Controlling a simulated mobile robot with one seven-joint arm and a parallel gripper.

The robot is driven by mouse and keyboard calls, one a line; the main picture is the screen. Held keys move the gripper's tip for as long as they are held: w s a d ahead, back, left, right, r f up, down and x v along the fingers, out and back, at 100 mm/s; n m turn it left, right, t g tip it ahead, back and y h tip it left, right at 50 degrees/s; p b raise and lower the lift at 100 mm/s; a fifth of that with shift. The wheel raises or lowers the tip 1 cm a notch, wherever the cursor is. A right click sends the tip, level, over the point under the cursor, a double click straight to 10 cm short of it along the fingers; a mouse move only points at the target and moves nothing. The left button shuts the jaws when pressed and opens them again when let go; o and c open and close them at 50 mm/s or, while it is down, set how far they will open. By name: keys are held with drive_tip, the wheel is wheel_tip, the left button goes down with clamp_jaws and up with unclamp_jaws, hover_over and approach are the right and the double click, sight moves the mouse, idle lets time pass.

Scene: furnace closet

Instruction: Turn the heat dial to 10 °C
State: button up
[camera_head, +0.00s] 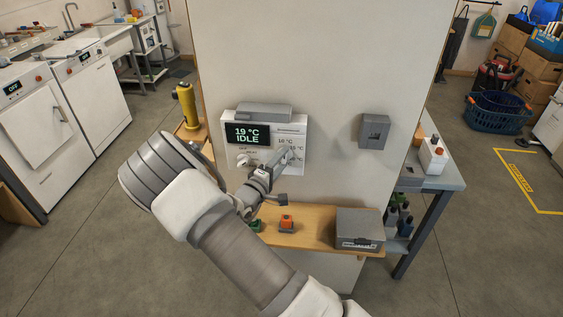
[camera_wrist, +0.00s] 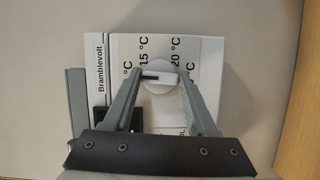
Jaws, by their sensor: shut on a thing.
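A white thermostat panel (camera_head: 292,130) is on the wall, with a dark display (camera_head: 247,134) that reads 19 °C and IDLE. In the wrist view, the round white dial (camera_wrist: 160,66) sits between the fingers of my gripper (camera_wrist: 160,75). The fingers are shut on its raised grip bar, whose dark mark points to the picture's left. Printed 15 °C and 20 °C labels lie beside the dial, and another °C label is partly hidden by a finger. In the head view, my gripper (camera_head: 284,156) is at the panel's right part and mostly hides the dial.
A smaller white knob (camera_head: 243,160) is at the panel's lower left. A wooden shelf (camera_head: 315,232) below carries an orange-topped item (camera_head: 286,222) and a grey box (camera_head: 360,228). A grey wall switch (camera_head: 374,130) is to the right. A yellow flashlight (camera_head: 187,104) stands at the left.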

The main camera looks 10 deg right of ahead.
drive_tip(key=shift+w+r+n, duration=0.1)
drive_tip(key=shift+r+n, duration=0.1)
drive_tip(key=shift+n, duration=0.2)
drive_tip(key=o, duration=1.2)
drive_tip(key=shift+h, duration=0.3)
drive_tip(key=shift+o, duration=0.8)
drive_tip(key=shift+d+f, duration=0.1)
drive_tip(key=shift+f, duration=0.05)
drive_tip(key=shift+s+a+f, duration=0.1)
drive_tip(key=shift+s+a, duration=0.2)
drive_tip(key=b+v, duration=0.2)
drive_tip(key=v, duration=1.4)
drive_tip(key=shift+s, duration=0.35)
